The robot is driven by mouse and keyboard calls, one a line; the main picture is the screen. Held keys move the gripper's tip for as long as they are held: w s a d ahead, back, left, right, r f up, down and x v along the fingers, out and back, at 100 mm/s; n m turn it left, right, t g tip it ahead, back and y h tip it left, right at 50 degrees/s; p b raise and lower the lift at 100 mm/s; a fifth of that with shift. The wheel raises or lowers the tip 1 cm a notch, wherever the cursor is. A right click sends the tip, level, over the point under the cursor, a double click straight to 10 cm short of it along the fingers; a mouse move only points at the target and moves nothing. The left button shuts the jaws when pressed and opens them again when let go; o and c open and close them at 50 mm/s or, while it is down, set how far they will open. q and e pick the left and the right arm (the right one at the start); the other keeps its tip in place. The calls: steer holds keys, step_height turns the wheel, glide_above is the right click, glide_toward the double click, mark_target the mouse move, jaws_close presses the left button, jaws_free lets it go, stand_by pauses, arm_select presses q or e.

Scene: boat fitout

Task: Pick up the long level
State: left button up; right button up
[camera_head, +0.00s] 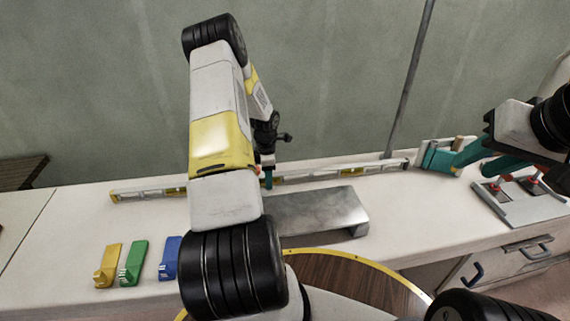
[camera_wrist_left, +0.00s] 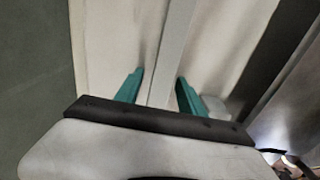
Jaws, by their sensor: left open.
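The long level (camera_head: 330,172) is a thin, pale bar with yellowish parts, lying along the back of the white counter. My left arm hides part of it. My left gripper (camera_head: 267,178) is over the level near its middle, mostly behind my arm. In the left wrist view my left gripper (camera_wrist_left: 158,90) is open, with one teal finger on each side of the grey bar of the level (camera_wrist_left: 173,50). I cannot tell whether the fingers touch it. My right gripper (camera_head: 486,160) is at the right with its teal fingers apart, and it seems empty.
A grey metal step-like plate (camera_head: 315,210) stands in front of the level. Yellow (camera_head: 108,265), green (camera_head: 132,262) and blue (camera_head: 169,258) pieces lie at the front left. A light panel with red-topped parts (camera_head: 520,205) is at the right. A dark pole (camera_head: 410,75) rises behind.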

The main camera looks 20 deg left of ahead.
arm_select(q)
jaws_close()
steer(key=shift+r, duration=0.1)
stand_by(1.2)
